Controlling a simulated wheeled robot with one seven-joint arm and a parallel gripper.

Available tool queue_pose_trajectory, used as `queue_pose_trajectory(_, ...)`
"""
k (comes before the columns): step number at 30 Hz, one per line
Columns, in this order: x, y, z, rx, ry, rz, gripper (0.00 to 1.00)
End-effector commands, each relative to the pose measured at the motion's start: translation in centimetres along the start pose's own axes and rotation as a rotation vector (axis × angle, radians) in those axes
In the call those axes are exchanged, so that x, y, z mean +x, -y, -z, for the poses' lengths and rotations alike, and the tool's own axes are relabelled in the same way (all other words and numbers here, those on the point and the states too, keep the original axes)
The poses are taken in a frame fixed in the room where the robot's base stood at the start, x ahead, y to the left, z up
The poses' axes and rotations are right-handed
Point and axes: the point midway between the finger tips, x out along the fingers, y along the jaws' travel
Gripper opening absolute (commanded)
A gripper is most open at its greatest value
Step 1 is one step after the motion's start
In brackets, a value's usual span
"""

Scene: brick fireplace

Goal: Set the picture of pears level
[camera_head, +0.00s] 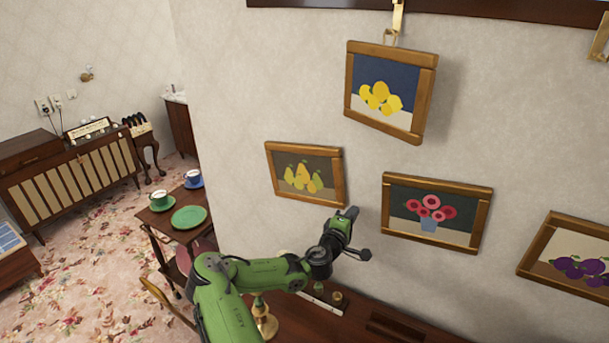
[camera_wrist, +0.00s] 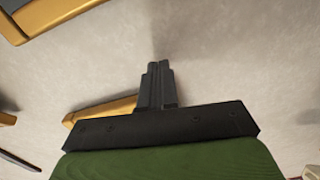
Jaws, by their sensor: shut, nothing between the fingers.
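The picture of pears (camera_head: 325,166) hangs on the wall in a wooden frame, with yellow and green pears on a dark ground. It looks slightly askew, but the slanted view makes its exact tilt hard to tell. My gripper (camera_head: 351,212) is just beyond the frame's lower right corner in the head view; I cannot tell whether it touches. In the wrist view my gripper (camera_wrist: 157,70) has its fingers together, with nothing between them, pointing along the wall. A wooden frame edge (camera_wrist: 98,110) shows partly hidden behind the gripper there; which picture it belongs to is unclear.
The flower picture (camera_head: 397,206) hangs close to the right of my gripper. The lemon picture (camera_head: 427,90) hangs above from a brass hook (camera_head: 398,16), and the plum picture (camera_head: 545,235) is at far right. A dark wooden surface (camera_head: 365,300) with small objects lies below.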

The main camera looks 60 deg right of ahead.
Motion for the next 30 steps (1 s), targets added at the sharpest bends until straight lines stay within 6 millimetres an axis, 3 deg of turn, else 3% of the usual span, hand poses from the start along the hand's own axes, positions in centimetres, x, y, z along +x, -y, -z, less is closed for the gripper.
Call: queue_pose_trajectory(30,0.0,0.0,1.3,0.001,-0.001,0.000,0.00)
